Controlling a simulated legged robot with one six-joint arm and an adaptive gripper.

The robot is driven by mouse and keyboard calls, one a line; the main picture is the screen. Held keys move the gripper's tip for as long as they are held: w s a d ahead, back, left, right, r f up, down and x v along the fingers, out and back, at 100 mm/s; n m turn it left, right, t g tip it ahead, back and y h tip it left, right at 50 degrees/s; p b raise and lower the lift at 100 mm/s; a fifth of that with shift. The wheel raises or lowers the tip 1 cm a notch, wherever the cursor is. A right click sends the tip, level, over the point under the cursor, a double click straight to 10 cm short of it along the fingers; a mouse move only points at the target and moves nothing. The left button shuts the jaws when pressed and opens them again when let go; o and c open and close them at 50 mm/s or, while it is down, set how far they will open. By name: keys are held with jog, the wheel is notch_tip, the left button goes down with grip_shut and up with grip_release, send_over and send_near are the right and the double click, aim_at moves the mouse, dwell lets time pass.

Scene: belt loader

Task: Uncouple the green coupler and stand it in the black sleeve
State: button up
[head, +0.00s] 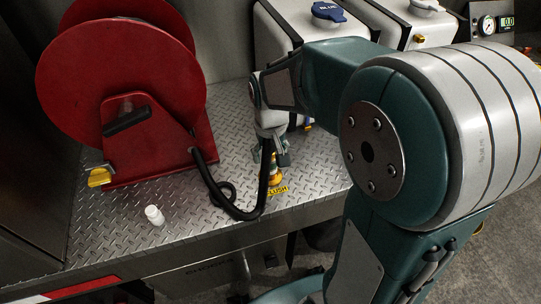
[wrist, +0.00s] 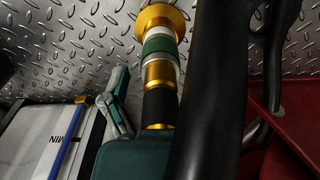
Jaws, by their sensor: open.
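The green coupler shows in the wrist view as a green band (wrist: 159,46) with gold and black parts in line with it. Its far end meets a wide gold fitting on the deck. In the head view this gold fitting (head: 274,176) stands by a yellow FLUSH label. My gripper (head: 271,158) is just above the fitting, pointing down. It is open; one finger shows beside the coupler in the wrist view, apart from it, and the other is hidden behind the hose. A black ring-like piece (head: 227,192) sits on the deck left of the fitting; I cannot tell if it is the black sleeve.
A thick black hose (head: 216,190) runs from the red reel (head: 120,70) and loops close beside my gripper. A small white bottle (head: 154,214) stands on the tread-plate deck (head: 110,222). White tanks (head: 275,35) stand behind. The deck's front left is mostly clear.

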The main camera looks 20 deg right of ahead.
jog(key=shift+s+f, duration=0.35)
jog(key=shift+f, duration=0.2)
grip_shut()
jog(key=shift+w+r, duration=0.25)
jog(key=shift+r, duration=0.6)
jog(key=shift+r, duration=0.6)
dwell(0.9)
jog(key=shift+r, duration=1.35)
